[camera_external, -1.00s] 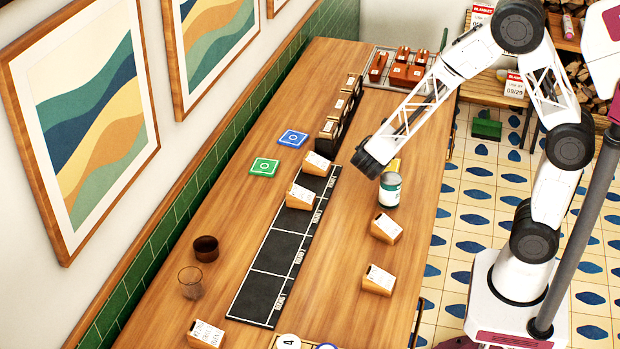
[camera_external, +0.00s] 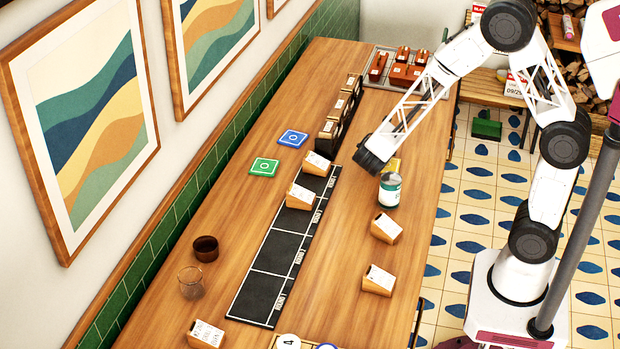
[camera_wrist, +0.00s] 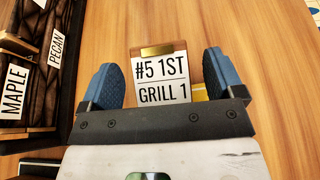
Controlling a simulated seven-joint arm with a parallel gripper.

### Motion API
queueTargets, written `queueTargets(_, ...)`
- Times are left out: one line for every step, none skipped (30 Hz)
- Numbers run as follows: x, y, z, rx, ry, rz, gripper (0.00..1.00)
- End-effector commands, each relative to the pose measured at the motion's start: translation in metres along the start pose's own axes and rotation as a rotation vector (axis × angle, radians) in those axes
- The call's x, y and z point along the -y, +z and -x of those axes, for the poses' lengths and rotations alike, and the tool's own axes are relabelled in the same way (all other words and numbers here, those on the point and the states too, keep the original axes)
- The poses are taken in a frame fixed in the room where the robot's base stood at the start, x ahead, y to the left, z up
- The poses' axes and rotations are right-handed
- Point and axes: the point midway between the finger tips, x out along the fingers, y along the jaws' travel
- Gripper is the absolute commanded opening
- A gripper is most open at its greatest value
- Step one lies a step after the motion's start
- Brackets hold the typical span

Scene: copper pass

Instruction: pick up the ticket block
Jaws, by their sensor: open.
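The fingers are open, with a gap on each side of the block. In the external view, the wrist end of my arm (camera_external: 371,160) is low over the table beside the can, and its fingers and this block cannot be made out.
A green-and-white can (camera_external: 389,190) stands just right of my wrist, with a yellow item (camera_external: 393,166) behind it. Dark wooden holders labelled "MAPLE" (camera_wrist: 14,92) and "PECAN" (camera_wrist: 57,47) are left of my gripper.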

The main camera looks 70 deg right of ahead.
Motion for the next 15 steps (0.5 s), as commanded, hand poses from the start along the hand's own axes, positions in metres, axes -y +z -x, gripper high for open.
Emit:
queueTargets(0.0004,-0.0003,-0.004,-0.001,-0.002,0.0,0.87)
queueTargets(0.0003,-0.0004,-0.0054,-0.001,-0.001,0.0,0.87)
queueTargets(0.0003,-0.0005,-0.0069,-0.001,-0.001,0.0,0.87)
queueTargets(0.0002,-0.0005,-0.0078,-0.001,-0.001,0.0,0.87)
queueTargets(0.0002,-0.0005,-0.0084,-0.001,0.0,0.0,0.87)
queueTargets(0.0001,-0.0005,-0.0088,-0.001,0.0,0.0,0.87)
queueTargets(0.0001,-0.0005,-0.009,-0.001,0.0,0.0,0.87)
queueTargets(0.0001,-0.0005,-0.0091,-0.001,0.0,0.0,0.87)
queueTargets(0.0001,-0.0005,-0.009,-0.001,0.0,0.0,0.87)
queueTargets(0.0001,-0.0005,-0.009,-0.001,0.0,0.0,0.87)
queueTargets(0.0001,-0.0005,-0.009,-0.001,0.0,0.0,0.87)
queueTargets(0.0001,-0.0004,-0.0089,-0.001,0.0,0.0,0.87)
queueTargets(0.0001,-0.0004,-0.0089,-0.001,0.0,0.0,0.87)
queueTargets(0.0002,-0.0004,-0.0089,-0.001,0.0,0.0,0.87)
queueTargets(0.0002,-0.0004,-0.0089,-0.001,0.0,0.0,0.87)
